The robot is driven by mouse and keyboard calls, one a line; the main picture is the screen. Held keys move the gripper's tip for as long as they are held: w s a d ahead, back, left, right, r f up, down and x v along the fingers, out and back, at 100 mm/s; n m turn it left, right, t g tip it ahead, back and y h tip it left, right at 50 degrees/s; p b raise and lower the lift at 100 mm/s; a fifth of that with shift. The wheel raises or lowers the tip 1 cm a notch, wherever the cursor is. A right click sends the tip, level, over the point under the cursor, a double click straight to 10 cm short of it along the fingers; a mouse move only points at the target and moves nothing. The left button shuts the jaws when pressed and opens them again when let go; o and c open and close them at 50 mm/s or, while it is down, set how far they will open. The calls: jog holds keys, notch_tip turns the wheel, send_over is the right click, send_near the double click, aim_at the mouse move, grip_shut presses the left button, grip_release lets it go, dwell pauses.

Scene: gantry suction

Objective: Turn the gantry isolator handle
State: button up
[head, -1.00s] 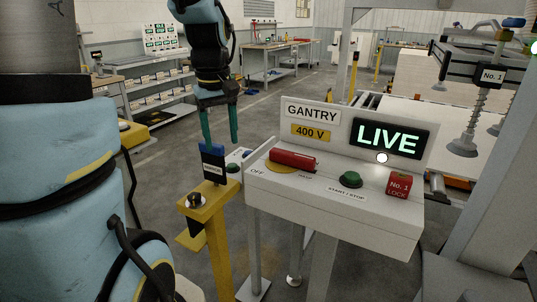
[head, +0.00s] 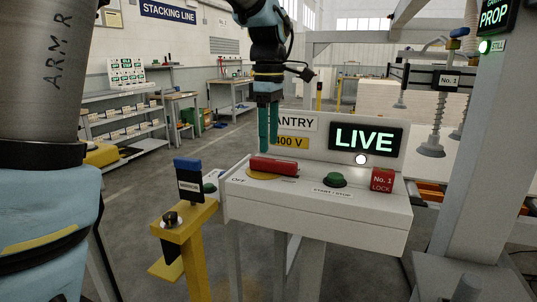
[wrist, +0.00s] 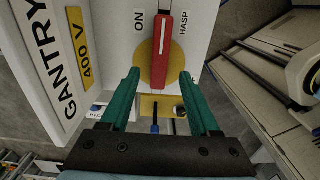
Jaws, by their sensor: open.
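The red isolator handle (head: 274,165) sits on a yellow disc (wrist: 148,70) on the sloped top of the white control box (head: 320,218). In the head view it lies across the panel, with OFF marked by its left end. In the wrist view the red handle (wrist: 160,55) points away from me between the words ON and HASP. My gripper (head: 268,148) has green fingers and is above the handle's left end. In the wrist view my gripper (wrist: 160,76) is open, its fingertips spread either side of the disc and handle end, with nothing between them held. Contact cannot be told.
A lit LIVE sign (head: 364,139) stands behind the panel. A green button (head: 335,181) and red No. 1 lock (head: 382,181) are right of the handle. A yellow post (head: 184,230) with a blue-topped tag stands left. A grey gantry column (head: 468,150) rises at right.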

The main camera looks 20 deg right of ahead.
aim_at(269, 160)
jog(key=shift+f, duration=2.25)
grip_shut()
